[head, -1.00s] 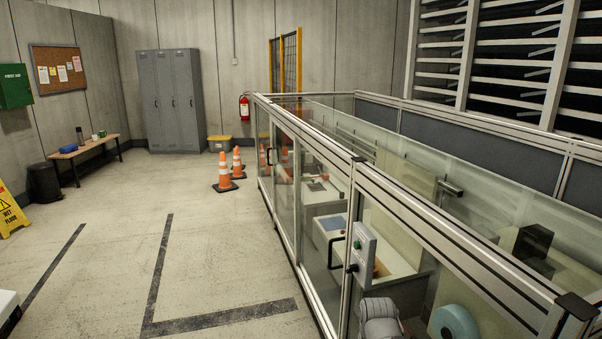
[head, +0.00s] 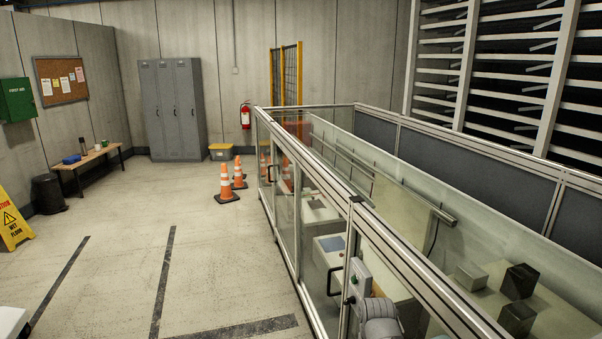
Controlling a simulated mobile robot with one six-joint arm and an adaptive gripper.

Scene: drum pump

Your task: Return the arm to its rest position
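My gripper is not in view. A grey rounded part (head: 380,318), which looks like a piece of my own arm, shows at the bottom edge, right of centre, in front of the glass enclosure. The rest of the arm is out of frame, so its pose cannot be told. No drum or pump can be made out.
A glass-panelled, aluminium-framed enclosure (head: 297,225) runs along the right, with dark blocks (head: 519,282) inside. Orange cones (head: 226,184) stand left of its far end. Lockers (head: 174,110), a bench (head: 88,158) and a yellow wet-floor sign (head: 12,222) lie beyond open, dark-striped floor.

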